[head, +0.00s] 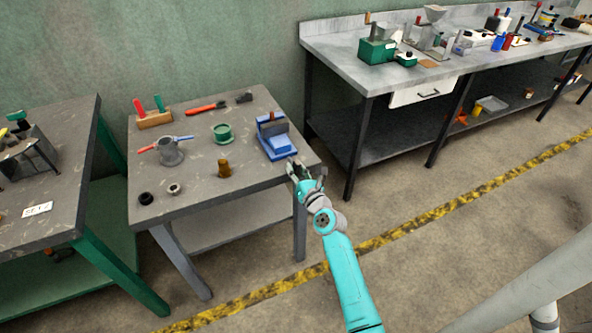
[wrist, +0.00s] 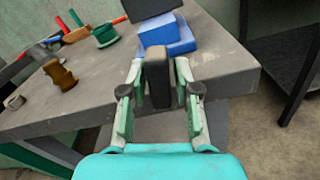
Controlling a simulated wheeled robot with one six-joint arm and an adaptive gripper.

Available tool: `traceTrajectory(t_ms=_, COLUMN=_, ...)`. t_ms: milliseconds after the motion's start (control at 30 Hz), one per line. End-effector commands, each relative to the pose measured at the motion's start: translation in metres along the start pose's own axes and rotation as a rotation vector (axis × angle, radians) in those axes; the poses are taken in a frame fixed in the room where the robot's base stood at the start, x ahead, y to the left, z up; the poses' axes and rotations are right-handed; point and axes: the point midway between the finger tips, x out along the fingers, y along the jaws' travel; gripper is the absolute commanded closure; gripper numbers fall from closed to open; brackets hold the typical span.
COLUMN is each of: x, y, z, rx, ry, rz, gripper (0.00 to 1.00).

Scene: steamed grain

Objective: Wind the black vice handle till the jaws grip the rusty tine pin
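The blue vice (head: 277,148) stands at the right edge of the small grey table, with a dark grey jaw block on top; it also shows in the wrist view (wrist: 165,33). A dark upright bar, which looks like the black vice handle (wrist: 157,78), is at the vice's near end. My gripper (head: 299,170) is at that end, with one finger on each side of the bar. The gap to the fingertips is too small to tell whether they touch it. I cannot make out the rusty tine pin clearly; the jaw gap is mostly hidden.
The small table (head: 190,195) also holds a brass-coloured piece (head: 224,169), a green ring (head: 222,132), a grey pot (head: 171,152) and a wooden rack (head: 154,119). A long workbench (head: 345,55) stands at the right. Floor in front is clear.

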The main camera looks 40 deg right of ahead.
Motion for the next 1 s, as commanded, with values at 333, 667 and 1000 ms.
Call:
traceTrajectory(t_ms=333, x=-0.029, y=0.000, z=0.000, rx=0.000, ry=0.000, rz=-0.001, gripper=0.69)
traceTrajectory(t_ms=667, x=-0.089, y=-0.001, z=-0.001, rx=0.002, ry=0.001, rz=-0.002, gripper=0.69)
traceTrajectory(t_ms=1000, x=-0.119, y=0.000, z=-0.001, rx=0.001, ry=0.001, rz=-0.001, gripper=0.69)
